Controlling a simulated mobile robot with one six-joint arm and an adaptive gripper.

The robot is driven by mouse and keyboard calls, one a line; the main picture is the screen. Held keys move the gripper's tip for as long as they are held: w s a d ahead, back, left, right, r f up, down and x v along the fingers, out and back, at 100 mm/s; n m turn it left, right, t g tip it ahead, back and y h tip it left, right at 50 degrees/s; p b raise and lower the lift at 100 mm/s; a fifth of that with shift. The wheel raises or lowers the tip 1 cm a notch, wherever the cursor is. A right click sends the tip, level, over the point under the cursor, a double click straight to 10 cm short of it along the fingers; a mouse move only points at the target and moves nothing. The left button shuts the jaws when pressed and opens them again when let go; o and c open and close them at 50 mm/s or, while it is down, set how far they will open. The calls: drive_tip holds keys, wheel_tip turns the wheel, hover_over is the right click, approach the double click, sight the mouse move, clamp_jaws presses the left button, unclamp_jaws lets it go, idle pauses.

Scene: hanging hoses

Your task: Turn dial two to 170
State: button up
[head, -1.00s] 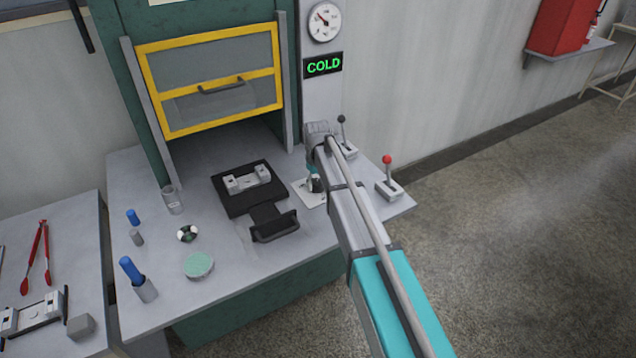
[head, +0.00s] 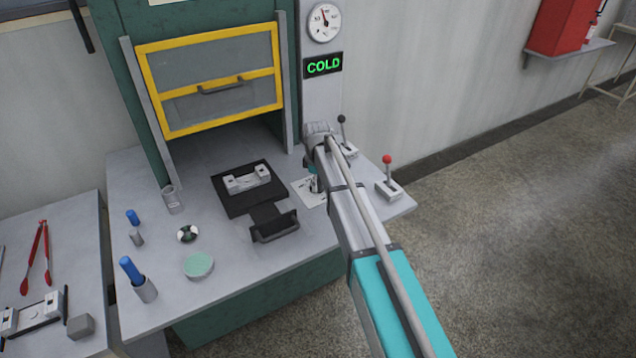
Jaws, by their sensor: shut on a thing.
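My gripper (head: 314,184) points down at the right part of the bench, over a white dial plate (head: 303,196) with dark markings. It is shut on the dial's knob, which the fingers and my arm mostly hide. The number and the pointer of this dial cannot be read. A round white gauge (head: 325,22) on the grey post above has its needle pointing nearly straight up, slightly left. Below it a display (head: 323,66) reads COLD in green.
A red-topped lever (head: 388,178) and a black-topped lever (head: 343,135) stand close to the right of my gripper. A black fixture (head: 240,200) with a metal piece lies left. A yellow-framed shutter (head: 210,80) stands raised behind.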

drive_tip(key=shift+w, duration=0.25)
drive_tip(key=o, duration=1.1)
drive_tip(key=shift+o, duration=0.2)
drive_tip(key=shift+s, duration=0.1)
drive_tip(key=shift+s+d, duration=0.1)
drive_tip(key=shift+s, duration=0.05)
drive_tip(key=s+d+r+m+p, duration=0.2)
drive_tip(key=s+d+m, duration=1.3)
drive_tip(key=s+d, duration=0.8)
drive_tip(key=shift+s+m, duration=0.3)
drive_tip(key=shift+s, duration=1.15)
